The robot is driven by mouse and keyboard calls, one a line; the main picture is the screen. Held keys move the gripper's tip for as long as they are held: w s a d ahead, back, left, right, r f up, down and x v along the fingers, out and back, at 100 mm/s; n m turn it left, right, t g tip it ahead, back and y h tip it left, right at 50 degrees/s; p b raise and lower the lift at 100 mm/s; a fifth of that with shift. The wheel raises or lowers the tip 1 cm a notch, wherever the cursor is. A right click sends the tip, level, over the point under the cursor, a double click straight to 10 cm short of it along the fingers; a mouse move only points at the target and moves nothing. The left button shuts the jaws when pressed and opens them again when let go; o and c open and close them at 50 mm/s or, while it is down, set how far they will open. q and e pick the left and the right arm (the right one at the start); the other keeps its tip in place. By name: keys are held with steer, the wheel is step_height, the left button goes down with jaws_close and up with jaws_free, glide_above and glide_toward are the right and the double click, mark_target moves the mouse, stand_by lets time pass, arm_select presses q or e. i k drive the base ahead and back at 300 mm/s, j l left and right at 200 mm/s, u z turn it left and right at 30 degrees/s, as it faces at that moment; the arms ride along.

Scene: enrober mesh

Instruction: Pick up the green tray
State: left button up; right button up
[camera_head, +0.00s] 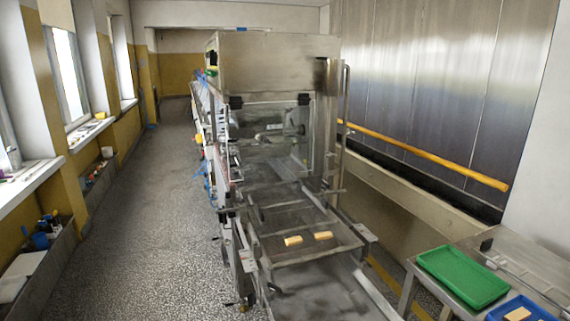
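The green tray (462,277) is a shallow rectangular tray with a raised rim. It lies flat on a metal side table (485,245) at the lower right of the head view and looks empty. Neither of my grippers shows in this view, so I cannot see whether they are open or shut.
A blue tray (497,314) with light blocks (518,314) sits beside the green tray, cut off by the bottom edge. A large metal machine (275,65) fills the middle, with two light blocks (293,241) on its mesh belt. Open floor (150,225) lies left.

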mark_target(471, 281)
steer(key=z, duration=1.3)
